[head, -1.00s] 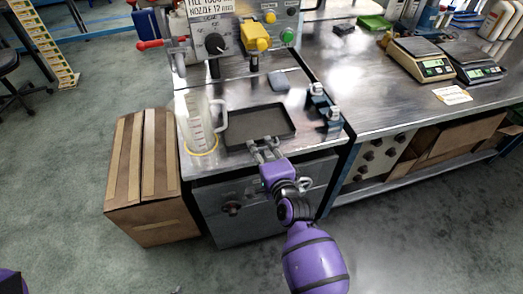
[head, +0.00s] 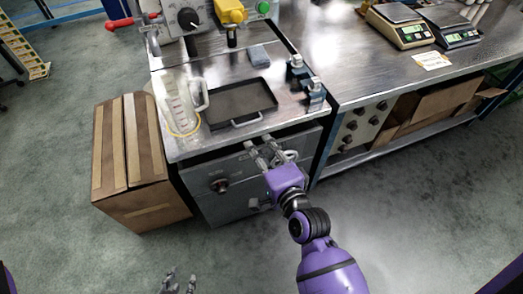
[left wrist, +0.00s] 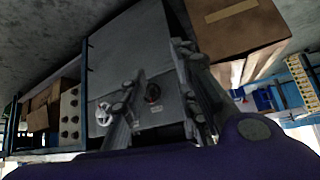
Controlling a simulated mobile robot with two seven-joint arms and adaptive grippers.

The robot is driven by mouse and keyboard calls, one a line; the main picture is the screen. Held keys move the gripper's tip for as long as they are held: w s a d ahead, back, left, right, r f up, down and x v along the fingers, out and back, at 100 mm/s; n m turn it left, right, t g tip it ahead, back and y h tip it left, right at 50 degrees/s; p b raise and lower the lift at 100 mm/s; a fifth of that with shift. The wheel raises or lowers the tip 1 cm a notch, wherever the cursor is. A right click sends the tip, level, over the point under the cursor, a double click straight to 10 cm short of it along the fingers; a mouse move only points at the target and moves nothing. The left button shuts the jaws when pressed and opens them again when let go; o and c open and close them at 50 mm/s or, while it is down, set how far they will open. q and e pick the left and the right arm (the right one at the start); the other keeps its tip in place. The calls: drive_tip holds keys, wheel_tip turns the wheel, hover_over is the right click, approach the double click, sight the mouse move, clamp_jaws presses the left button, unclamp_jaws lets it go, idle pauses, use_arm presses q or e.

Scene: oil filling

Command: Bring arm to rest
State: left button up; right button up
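My right gripper (head: 263,150) is in front of the steel bench's front edge, below the black tray (head: 240,103). Its fingers look apart, with nothing between them, and it is clear of the tray's handle. My left gripper (head: 180,284) shows at the bottom edge of the head view, over the floor. In the left wrist view the left gripper's fingers (left wrist: 155,75) are spread wide and empty, with the grey cabinet behind them.
A clear measuring jug (head: 178,108) stands left of the tray on the steel bench (head: 190,148). A cardboard box (head: 140,205) stands on the floor at left. Two scales (head: 398,27) are on the right table. The floor in front is free.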

idle(0.6)
